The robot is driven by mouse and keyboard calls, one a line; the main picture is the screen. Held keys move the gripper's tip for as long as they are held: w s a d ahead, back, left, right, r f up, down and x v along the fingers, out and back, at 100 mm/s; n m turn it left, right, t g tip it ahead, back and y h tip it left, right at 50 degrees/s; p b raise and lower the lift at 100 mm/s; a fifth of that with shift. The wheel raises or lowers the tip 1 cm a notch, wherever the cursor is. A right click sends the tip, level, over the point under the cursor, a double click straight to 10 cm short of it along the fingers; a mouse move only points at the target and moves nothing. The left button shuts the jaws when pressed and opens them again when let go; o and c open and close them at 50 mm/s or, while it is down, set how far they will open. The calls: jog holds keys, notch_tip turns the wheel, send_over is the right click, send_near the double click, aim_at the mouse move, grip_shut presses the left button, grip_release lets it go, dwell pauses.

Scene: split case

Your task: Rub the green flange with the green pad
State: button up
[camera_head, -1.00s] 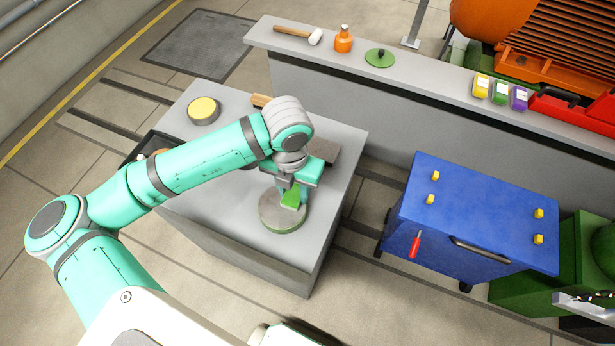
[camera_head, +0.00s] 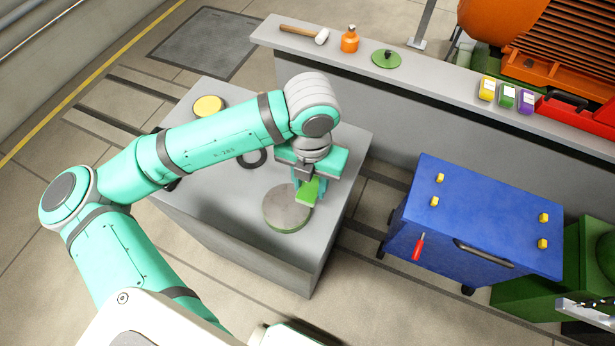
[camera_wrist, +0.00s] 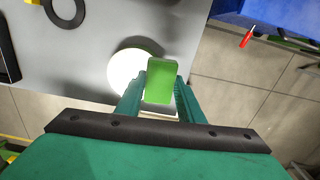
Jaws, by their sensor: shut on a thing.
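My gripper (camera_head: 306,194) is shut on the green pad (camera_head: 308,189), a bright green block between the two fingers. The pad also shows in the wrist view (camera_wrist: 160,80). The round disc with a grey top and green rim, which I take for the green flange (camera_head: 284,210), lies flat on the grey bench top. The pad is at the flange's upper right edge in the head view and overlaps its right side in the wrist view (camera_wrist: 124,72). I cannot tell whether pad and flange touch.
The grey bench (camera_head: 235,205) also holds a yellow-topped disc (camera_head: 208,106) and a black ring (camera_head: 255,158), partly behind my arm. A blue cart (camera_head: 485,215) stands to the right. A long shelf behind holds a hammer, an orange bottle (camera_head: 349,40) and a green knobbed disc (camera_head: 386,60).

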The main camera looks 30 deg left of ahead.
jog(key=shift+r, duration=1.1)
